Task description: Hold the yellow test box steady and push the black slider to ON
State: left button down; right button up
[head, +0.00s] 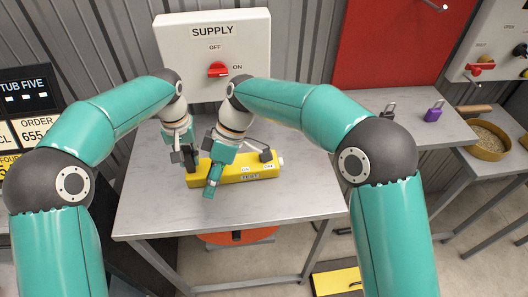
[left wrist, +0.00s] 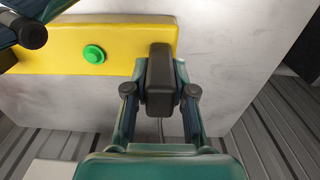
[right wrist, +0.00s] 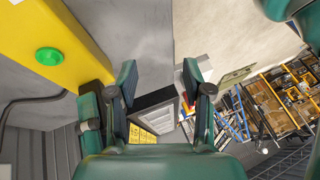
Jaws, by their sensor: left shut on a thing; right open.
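The yellow test box (head: 233,178) lies on the grey table, with small white labels on its front. A green button shows on the box (left wrist: 118,54) in the left wrist view. My left gripper (head: 190,160) is shut on a black block (left wrist: 160,80) at the box's left end. My right gripper (head: 210,188) is open, in front of the box and close to that end; in the right wrist view (right wrist: 160,80) nothing is between its fingers. Another black block (head: 266,156) sits at the box's right end beside a white knob (head: 281,161). I cannot tell which black part is the slider.
A white SUPPLY panel (head: 180,45) with a red knob (head: 218,70) stands behind the table (head: 145,205). A side table at right holds a purple padlock (head: 433,114) and a dark one (head: 387,113). The table's front and right are clear.

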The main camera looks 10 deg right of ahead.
jog(key=w+d+r+n+t+h, duration=0.25)
jog(key=w+d+r+h, duration=0.35)
jog(key=w+d, duration=0.55)
jog(key=shift+m+t+y, duration=0.25)
jog(key=shift+t+y, duration=0.2)
jog(key=shift+y, duration=0.05)
jog(key=f, duration=0.3)
jog(key=d+f, duration=0.1)
jog(key=f, duration=0.3)
jog(key=s+d+f, duration=0.1)
jog(key=f, duration=0.2)
jog(key=shift+f, duration=0.2)
grip_shut()
jog(key=shift+a, duration=0.1)
